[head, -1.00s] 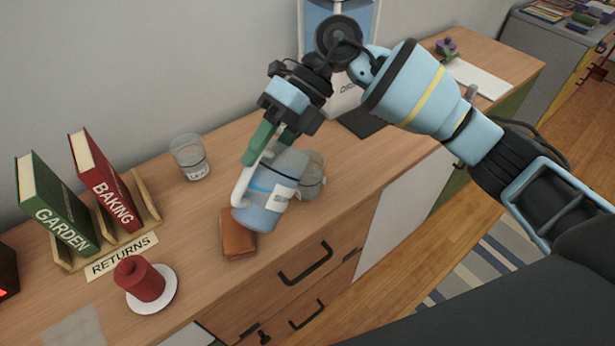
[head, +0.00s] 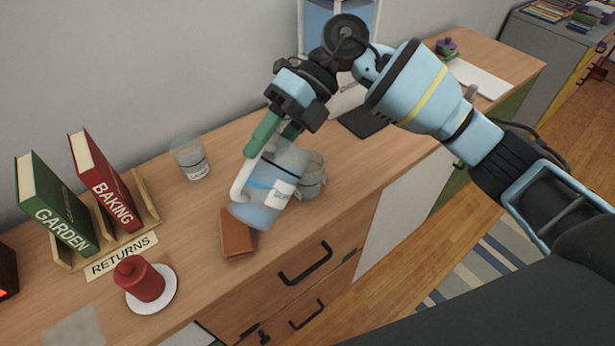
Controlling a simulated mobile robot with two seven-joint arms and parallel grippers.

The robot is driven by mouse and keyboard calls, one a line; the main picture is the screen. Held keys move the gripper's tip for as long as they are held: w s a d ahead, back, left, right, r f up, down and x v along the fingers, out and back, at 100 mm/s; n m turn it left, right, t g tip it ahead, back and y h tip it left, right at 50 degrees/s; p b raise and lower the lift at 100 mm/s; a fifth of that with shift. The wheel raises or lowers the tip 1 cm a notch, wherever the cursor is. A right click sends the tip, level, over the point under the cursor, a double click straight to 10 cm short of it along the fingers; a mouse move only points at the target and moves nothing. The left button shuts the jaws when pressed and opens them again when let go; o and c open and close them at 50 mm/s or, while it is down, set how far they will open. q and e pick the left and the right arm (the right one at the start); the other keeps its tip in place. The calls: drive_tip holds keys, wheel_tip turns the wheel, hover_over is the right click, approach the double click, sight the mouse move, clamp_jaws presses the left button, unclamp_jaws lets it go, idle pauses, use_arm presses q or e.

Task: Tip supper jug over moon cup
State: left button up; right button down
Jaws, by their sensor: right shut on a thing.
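A clear jug (head: 262,208) with a white handle, bluish contents and a white label is tilted in the middle of the head view. The label is too blurred to read. My right gripper (head: 264,140), with green fingers, is shut on the jug's handle. One clear cup (head: 312,184) stands just right of the jug and is partly hidden behind it. Another clear cup (head: 190,160) with a label stands apart to the left. I cannot tell from the labels which one is the moon cup. My left gripper is not in view.
A brown wallet-like block (head: 236,240) lies by the jug's lower end. A red lidded pot (head: 140,280) sits on a white saucer (head: 160,302). A wooden rack (head: 147,200) holds two books at the left. A dark mat (head: 361,122) lies behind.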

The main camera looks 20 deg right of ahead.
drive_tip(key=shift+r, duration=0.15)
drive_tip(key=shift+w+d+r+y, duration=0.25)
drive_tip(key=shift+y, duration=0.05)
drive_tip(key=shift+d+r+g, duration=0.1)
drive_tip(key=shift+r+g, duration=0.05)
drive_tip(key=shift+g, duration=0.15)
drive_tip(key=shift+w+d+r+g+y, duration=0.45)
drive_tip(key=shift+d+y, duration=0.15)
drive_tip(key=shift+y, duration=0.3)
idle(2.3)
